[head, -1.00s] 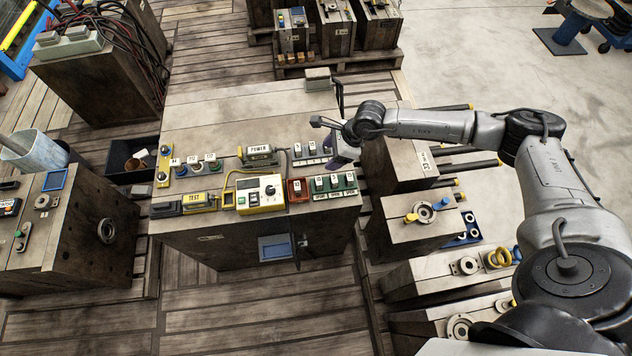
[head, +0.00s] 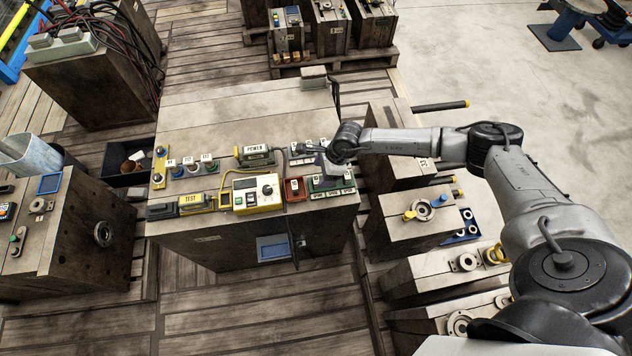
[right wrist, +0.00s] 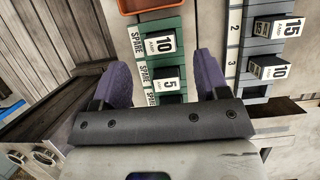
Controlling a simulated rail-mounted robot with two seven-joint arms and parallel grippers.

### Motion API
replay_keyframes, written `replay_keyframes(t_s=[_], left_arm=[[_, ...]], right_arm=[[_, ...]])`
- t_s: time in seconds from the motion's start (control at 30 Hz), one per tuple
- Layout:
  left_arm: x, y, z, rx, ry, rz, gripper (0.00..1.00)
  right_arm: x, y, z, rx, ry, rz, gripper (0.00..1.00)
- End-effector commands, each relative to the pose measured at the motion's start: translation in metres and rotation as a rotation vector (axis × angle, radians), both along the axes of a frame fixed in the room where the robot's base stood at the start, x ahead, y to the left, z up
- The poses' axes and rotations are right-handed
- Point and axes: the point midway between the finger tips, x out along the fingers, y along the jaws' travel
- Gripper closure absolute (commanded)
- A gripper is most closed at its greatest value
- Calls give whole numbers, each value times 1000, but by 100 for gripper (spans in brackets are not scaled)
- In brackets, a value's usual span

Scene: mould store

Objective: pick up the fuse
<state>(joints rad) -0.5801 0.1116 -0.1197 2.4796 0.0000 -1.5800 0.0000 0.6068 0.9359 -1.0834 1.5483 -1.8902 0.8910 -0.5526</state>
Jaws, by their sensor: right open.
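Small fuses with white number faces sit in a green rack (head: 334,194) at the front right of the bench. In the right wrist view, a fuse marked 10 (right wrist: 161,38) and a fuse marked 5 (right wrist: 166,78) sit in this rack beside SPARE labels. My right gripper (head: 330,166) is over the rack and partly hides it. In the right wrist view, its two purple fingers (right wrist: 163,82) are apart, one on each side of the 5 fuse's row, with nothing visibly gripped. Contact with the fuse cannot be told. My left gripper is out of view.
A grey rack (right wrist: 233,45) with 15 and 10 fuses stands close to the right finger. A red tray (head: 295,189) is left of the green rack. A yellow meter (head: 257,194), a TEST block (head: 192,203) and a POWER block (head: 255,153) share the bench. The back of the bench is mostly clear.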

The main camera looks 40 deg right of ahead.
Motion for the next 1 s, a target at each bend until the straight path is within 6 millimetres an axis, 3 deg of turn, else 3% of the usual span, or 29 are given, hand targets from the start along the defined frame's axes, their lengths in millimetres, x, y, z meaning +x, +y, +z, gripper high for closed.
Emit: replay_keyframes(t_s=[0.33, 0.7, 1.0], left_arm=[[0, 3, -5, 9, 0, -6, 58], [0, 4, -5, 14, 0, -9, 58], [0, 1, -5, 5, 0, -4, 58]], right_arm=[[10, 16, -38, 2, 1, -1, 32], [12, 18, -45, 1, -1, 0, 32], [12, 18, -45, 1, -1, 0, 59]])
